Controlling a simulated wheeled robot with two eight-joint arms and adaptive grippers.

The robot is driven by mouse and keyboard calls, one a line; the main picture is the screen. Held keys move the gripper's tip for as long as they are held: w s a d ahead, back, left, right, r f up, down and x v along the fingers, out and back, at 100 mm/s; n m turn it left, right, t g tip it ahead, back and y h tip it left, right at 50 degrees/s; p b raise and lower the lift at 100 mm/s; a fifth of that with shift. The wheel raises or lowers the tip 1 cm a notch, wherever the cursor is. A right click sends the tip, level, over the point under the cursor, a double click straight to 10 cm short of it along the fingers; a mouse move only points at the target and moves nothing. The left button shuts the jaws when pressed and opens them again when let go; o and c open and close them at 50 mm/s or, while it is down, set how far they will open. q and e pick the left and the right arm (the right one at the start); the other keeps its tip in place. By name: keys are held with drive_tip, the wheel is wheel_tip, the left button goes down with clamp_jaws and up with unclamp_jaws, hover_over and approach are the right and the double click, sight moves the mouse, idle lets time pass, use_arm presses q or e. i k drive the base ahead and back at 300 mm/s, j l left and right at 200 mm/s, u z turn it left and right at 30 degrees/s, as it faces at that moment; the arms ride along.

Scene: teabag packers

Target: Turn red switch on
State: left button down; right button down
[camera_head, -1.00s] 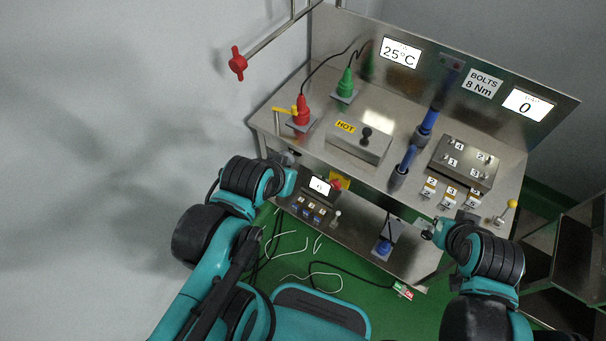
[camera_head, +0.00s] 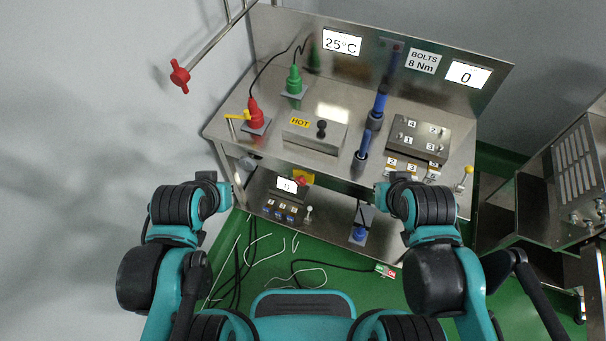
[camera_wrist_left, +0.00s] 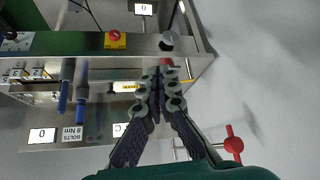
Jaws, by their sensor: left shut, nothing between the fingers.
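A small red knob on a yellow plate (camera_head: 302,180) sits on the control box on the bench's lower level. It also shows in the left wrist view (camera_wrist_left: 115,36), above and left of my fingers. A red valve handle (camera_head: 180,76) is on a wall pipe at upper left, also in the left wrist view (camera_wrist_left: 233,145). Which one is the switch is not marked. My left gripper (camera_head: 232,195) is left of the control box, apart from the knob; the left wrist view shows its fingers shut and empty. My right gripper (camera_head: 382,192) is by the bench's front edge, its fingers unclear.
The steel bench (camera_head: 275,152) carries a red plug (camera_head: 254,115), a green plug (camera_head: 294,80), a HOT box (camera_head: 312,137), blue tools (camera_head: 361,152) and a bolt block (camera_head: 417,138). Cables (camera_head: 240,262) lie on the green floor. A steel rack (camera_head: 540,215) stands at right.

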sight(300, 181)
drive_tip(key=k+l, duration=0.95)
drive_tip(key=l+z, duration=0.05)
drive_tip(key=l, duration=0.05)
